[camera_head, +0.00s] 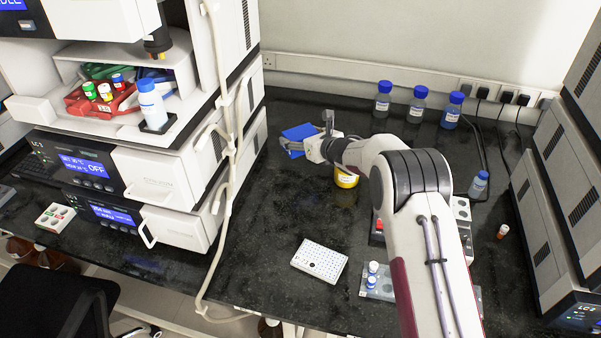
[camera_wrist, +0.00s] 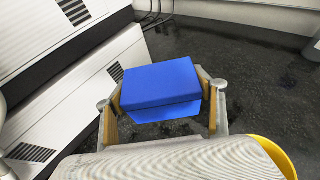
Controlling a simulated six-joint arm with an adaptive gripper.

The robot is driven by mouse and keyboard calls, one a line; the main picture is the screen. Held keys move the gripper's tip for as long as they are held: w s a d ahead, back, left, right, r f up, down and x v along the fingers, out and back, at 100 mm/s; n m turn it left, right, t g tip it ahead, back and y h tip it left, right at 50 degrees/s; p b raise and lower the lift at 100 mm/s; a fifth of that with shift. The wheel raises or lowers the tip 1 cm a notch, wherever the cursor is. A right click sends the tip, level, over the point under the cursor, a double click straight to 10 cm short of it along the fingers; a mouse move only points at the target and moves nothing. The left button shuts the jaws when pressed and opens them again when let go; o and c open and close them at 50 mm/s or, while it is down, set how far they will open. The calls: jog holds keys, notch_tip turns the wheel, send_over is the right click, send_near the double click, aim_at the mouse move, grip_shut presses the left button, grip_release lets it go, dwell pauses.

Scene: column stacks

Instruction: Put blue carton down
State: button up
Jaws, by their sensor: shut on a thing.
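The blue carton (camera_head: 299,133) is between the fingers of my gripper (camera_head: 308,141), above the back of the black bench and to the right of the instrument stack. In the wrist view the carton (camera_wrist: 160,84) is a plain blue box, gripped at its left and right sides by the two fingers of my gripper (camera_wrist: 162,97). My gripper is shut on it. The carton's lower part is partly hidden, and I cannot tell whether it touches the bench.
A yellow container (camera_head: 346,180) stands close to my gripper. Blue-capped bottles (camera_head: 418,105) line the back right. A white perforated plate (camera_head: 319,260) lies toward the front. The instrument stack (camera_head: 180,180) stands on the left. The bench between stack and plate is clear.

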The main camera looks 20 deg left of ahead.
jog(key=shift+f, duration=0.1)
jog(key=shift+f, duration=3)
jog(key=shift+f, duration=0.15)
jog(key=shift+f, duration=1.75)
jog(key=shift+f, duration=0.15)
jog(key=o, duration=0.9)
jog(key=shift+r, duration=0.2)
